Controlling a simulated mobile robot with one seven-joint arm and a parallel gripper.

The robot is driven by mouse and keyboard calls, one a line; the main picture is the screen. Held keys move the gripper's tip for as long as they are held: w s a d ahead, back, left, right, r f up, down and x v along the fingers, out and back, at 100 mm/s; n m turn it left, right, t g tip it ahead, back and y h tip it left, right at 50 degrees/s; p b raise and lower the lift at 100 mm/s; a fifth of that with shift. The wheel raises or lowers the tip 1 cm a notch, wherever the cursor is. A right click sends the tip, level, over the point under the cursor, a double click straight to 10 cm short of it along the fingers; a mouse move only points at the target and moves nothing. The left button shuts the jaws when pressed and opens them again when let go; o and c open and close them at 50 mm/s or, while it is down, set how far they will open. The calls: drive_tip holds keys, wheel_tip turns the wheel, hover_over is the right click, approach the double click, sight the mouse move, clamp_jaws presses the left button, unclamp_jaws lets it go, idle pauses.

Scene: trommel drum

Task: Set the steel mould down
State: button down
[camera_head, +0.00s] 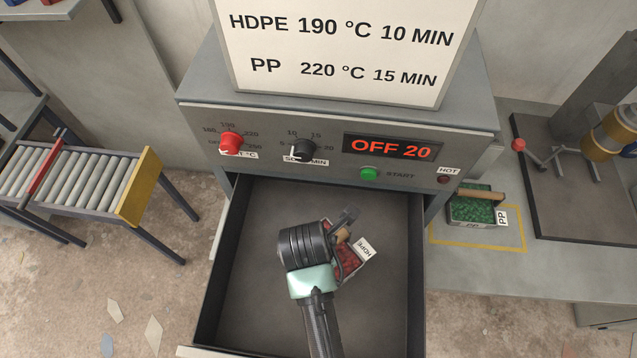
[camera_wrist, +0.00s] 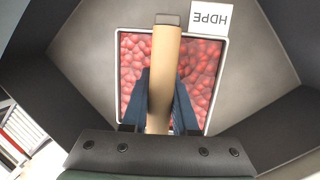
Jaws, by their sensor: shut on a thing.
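The steel mould (camera_wrist: 122,85) holds red granules and carries a white HDPE tag (camera_wrist: 208,17). In the head view the mould (camera_head: 347,261) is in the open drawer (camera_head: 250,300), partly hidden by my arm. A pale wooden handle (camera_wrist: 163,70) runs across its top. My gripper (camera_wrist: 160,105) is shut on this handle, one dark finger on each side. It also shows in the head view (camera_head: 343,235). I cannot tell whether the mould touches the drawer floor.
The drawer walls stand close around my gripper, under a panel with a red knob (camera_head: 230,143), a black knob (camera_head: 303,150) and a display (camera_head: 391,148) reading OFF 20. A mould of green granules tagged PP (camera_head: 474,211) sits on the right bench. The drawer floor around the mould is bare.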

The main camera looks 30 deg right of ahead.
drive_tip(key=f, duration=0.8)
drive_tip(key=shift+w+f+p, duration=0.2)
drive_tip(key=shift+f+p, duration=0.1)
drive_tip(key=shift+f, duration=0.1)
drive_tip(key=c, duration=0.7)
unclamp_jaws()
drive_tip(key=shift+s+f, duration=0.1)
drive_tip(key=v, duration=1.2)
